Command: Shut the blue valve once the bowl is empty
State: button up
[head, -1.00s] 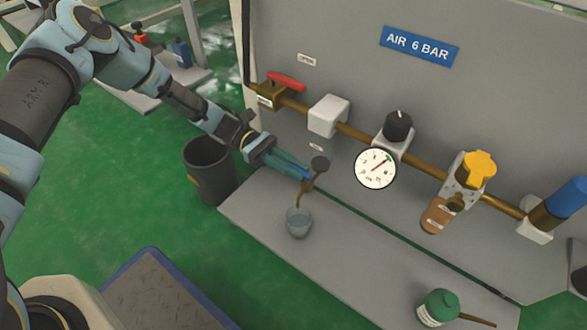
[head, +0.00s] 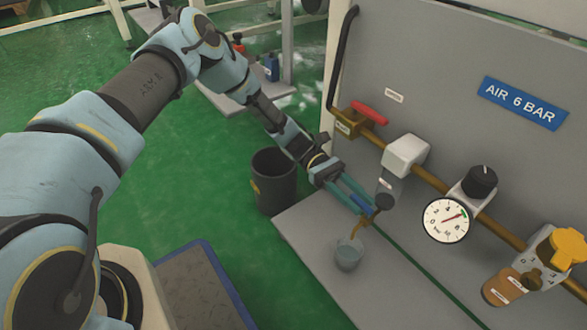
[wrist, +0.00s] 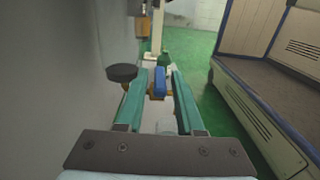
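The blue valve handle (head: 364,206) sits low against the grey panel, at my gripper's fingertips. It also shows in the wrist view (wrist: 159,83), between the two green fingers with a gap on each side. My gripper (head: 358,196) is open around it. Below the valve, a thin amber-brown streak (head: 355,229) runs down to a small clear cup (head: 348,254) on the ledge. I cannot tell whether the streak is liquid or a spout. The amber bowl (head: 508,284) hangs under the yellow-knobbed unit at right. Its fill level cannot be made out.
A brass pipe with a red lever (head: 370,113), a black knob (head: 480,182), a dial gauge (head: 446,220) and a yellow knob (head: 562,250) runs along the panel. A dark bin (head: 274,182) stands beside the ledge (head: 310,235). Green floor is open at left.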

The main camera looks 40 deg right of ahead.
jog(key=n+h, duration=0.1)
jog(key=h, duration=0.1)
jog(key=n+h+p, duration=0.1)
jog(key=shift+a+r+h, duration=0.15)
jog(key=shift+a+h, duration=0.25)
jog(key=n+t+h, duration=0.1)
jog(key=h, duration=0.1)
jog(key=a+n+t+h, duration=0.1)
jog(key=n+h, duration=0.1)
jog(key=n+t+h, duration=0.1)
jog(key=h, duration=0.1)
jog(key=shift+s+a+n, duration=0.2)
jog(key=shift+s+n, duration=0.1)
jog(key=shift+n, duration=0.1)
jog(key=p+v, duration=0.4)
jog(key=v, duration=0.7)
jog(key=w+a+r+m+t+y+p, duration=0.2)
jog(key=w+a+r, duration=0.3)
jog(key=a, duration=0.3)
jog(key=w+a+r+m+t+y+p, duration=0.1)
jog(key=w+a+r+m+t+y, duration=0.2)
jog(key=a, duration=0.5)
jog(key=w+r+t+y, duration=0.1)
jog(key=w+r+t, duration=0.1)
jog(key=w+r, duration=0.1)
jog(key=shift+w+a+p, duration=0.35)
